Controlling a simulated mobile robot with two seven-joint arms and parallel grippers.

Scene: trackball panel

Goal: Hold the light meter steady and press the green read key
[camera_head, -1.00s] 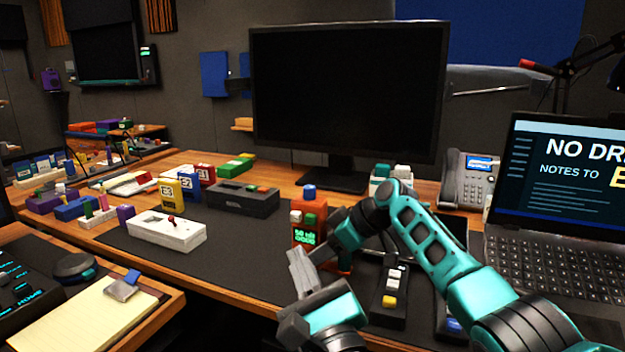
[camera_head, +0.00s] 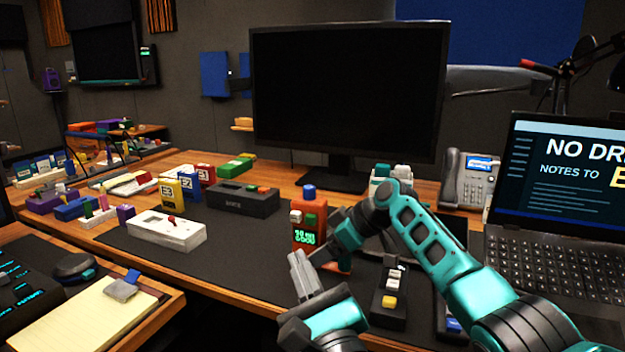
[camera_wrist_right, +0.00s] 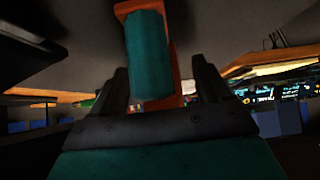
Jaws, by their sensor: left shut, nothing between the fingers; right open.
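The light meter (camera_head: 309,221) is an orange upright box with a blue knob on top and a lit green display, standing on the dark desk mat. A small pale key (camera_head: 296,216) shows on its front; the green key cannot be made out for sure. My right gripper (camera_head: 328,254) is at the meter's right side. In the right wrist view, its open fingers (camera_wrist_right: 163,88) stand either side of a teal rounded part (camera_wrist_right: 147,58) in front of the meter's orange body (camera_wrist_right: 172,60); contact is unclear. My left gripper (camera_head: 297,262) is shut and empty, just below the meter's front.
A white box with a red stick (camera_head: 166,232) and a dark box (camera_head: 242,198) lie to the left. A dark pad with keys (camera_head: 389,298) lies to the right, near my right arm. A monitor (camera_head: 348,90) stands behind.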

